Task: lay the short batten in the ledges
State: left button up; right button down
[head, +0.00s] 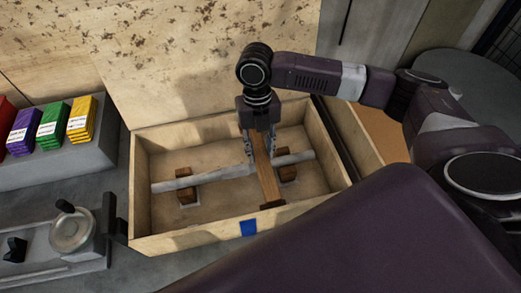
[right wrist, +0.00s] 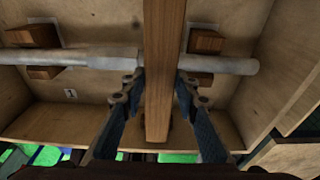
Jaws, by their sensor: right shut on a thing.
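The short batten (head: 266,175), a brown wooden strip, is held by my right gripper (head: 262,158) over the open wooden crate (head: 190,243). My right gripper is shut on it, one finger on each side. The batten runs front to back, crossing above a grey shaft (head: 214,176). A small brown ledge (head: 272,205) shows at the front wall, close to the batten's near end; I cannot tell whether they touch. The right wrist view shows the batten (right wrist: 164,50) between the fingertips (right wrist: 160,76). The far ledge is hidden behind the gripper. My left gripper is not in view.
The shaft rests on brown blocks (head: 186,194) inside the crate. A blue mark (head: 248,227) is on the crate's front wall. A handwheel (head: 72,231) stands at left, below coloured stacks (head: 53,126). A stained panel (head: 190,50) rises behind the crate.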

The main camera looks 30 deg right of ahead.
aim_at(259, 149)
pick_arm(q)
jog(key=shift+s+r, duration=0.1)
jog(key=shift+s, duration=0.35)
pick_arm(e)
jog(key=shift+f, duration=0.5)
jog(key=shift+f, duration=0.2)
jog(key=c, duration=1.5)
grip_release()
pick_arm(q)
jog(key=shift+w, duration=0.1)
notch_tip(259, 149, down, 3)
jog(key=b, duration=0.2)
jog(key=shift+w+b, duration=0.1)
jog(key=shift+b, duration=0.3)
pick_arm(e)
notch_tip(259, 149, up, 12)
jog(key=w, duration=0.1)
jog(key=shift+w+d+r, duration=0.15)
jog(key=shift+w+d, duration=0.1)
jog(key=shift+w, duration=0.1)
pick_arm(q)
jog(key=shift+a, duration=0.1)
